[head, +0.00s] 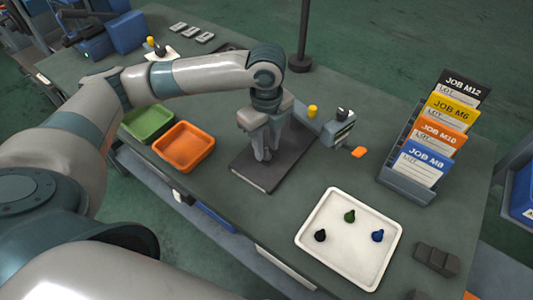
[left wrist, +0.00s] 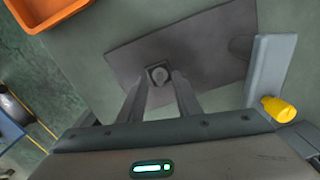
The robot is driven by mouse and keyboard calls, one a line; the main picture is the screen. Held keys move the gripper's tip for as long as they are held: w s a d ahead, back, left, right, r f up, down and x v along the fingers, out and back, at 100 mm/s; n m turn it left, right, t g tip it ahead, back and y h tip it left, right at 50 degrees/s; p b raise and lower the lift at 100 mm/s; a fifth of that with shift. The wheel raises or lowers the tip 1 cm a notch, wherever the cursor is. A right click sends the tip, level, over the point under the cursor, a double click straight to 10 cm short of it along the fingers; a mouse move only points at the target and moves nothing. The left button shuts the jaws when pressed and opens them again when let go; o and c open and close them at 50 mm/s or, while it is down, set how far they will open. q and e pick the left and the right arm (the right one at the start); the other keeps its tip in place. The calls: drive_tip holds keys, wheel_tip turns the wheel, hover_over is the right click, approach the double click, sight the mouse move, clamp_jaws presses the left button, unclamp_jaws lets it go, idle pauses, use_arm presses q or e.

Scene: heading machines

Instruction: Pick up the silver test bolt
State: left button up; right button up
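My left gripper (head: 262,156) points straight down over a dark flat plate (head: 243,176) on the bench. In the left wrist view its two fingers stand apart, with a small grey bolt-like piece (left wrist: 158,74) between their tips. This appears to be the silver test bolt. I cannot tell whether the fingers press on it or only stand around it, nor whether it is clear of the plate. In the head view the fingers hide it. My right gripper is not in view.
A grey device (head: 338,130) and a yellow knob (head: 312,111) stand right of the gripper. A white tray (head: 310,252) holds three dark and coloured pieces. An orange tray (head: 184,163), a green tray (head: 148,134) and a job-card rack (head: 404,188) stand around.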

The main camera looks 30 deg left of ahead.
use_arm(q)
clamp_jaws()
drive_tip(key=shift+r, duration=0.1)
